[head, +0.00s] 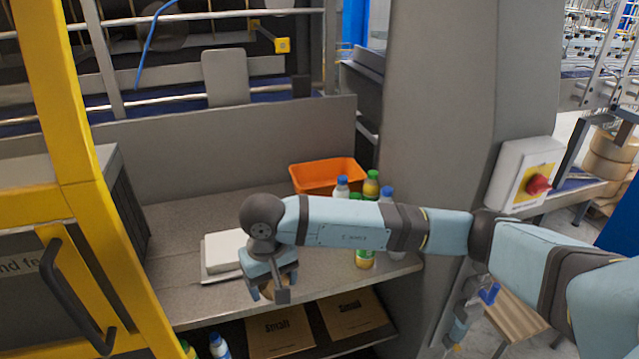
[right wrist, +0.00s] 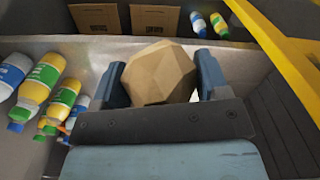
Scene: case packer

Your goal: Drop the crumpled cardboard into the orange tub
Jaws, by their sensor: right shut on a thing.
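The crumpled cardboard (right wrist: 160,74) is a tan, faceted lump between the two fingers of my right gripper (right wrist: 158,80) in the right wrist view. My right gripper is shut on it, and it also shows in the head view (head: 272,291) near the front edge of the counter. In the head view the cardboard (head: 267,288) is mostly hidden by the gripper. The orange tub (head: 328,176) stands at the back right of the counter, behind my right arm and away from the gripper. My left gripper is not in view.
Several bottles (head: 371,184) with blue and green caps stand between the tub and my right arm. A white block on a grey plate (head: 222,255) lies left of the gripper. Flat cardboard boxes (head: 281,331) lie on the shelf below. A yellow frame (head: 62,120) borders the left.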

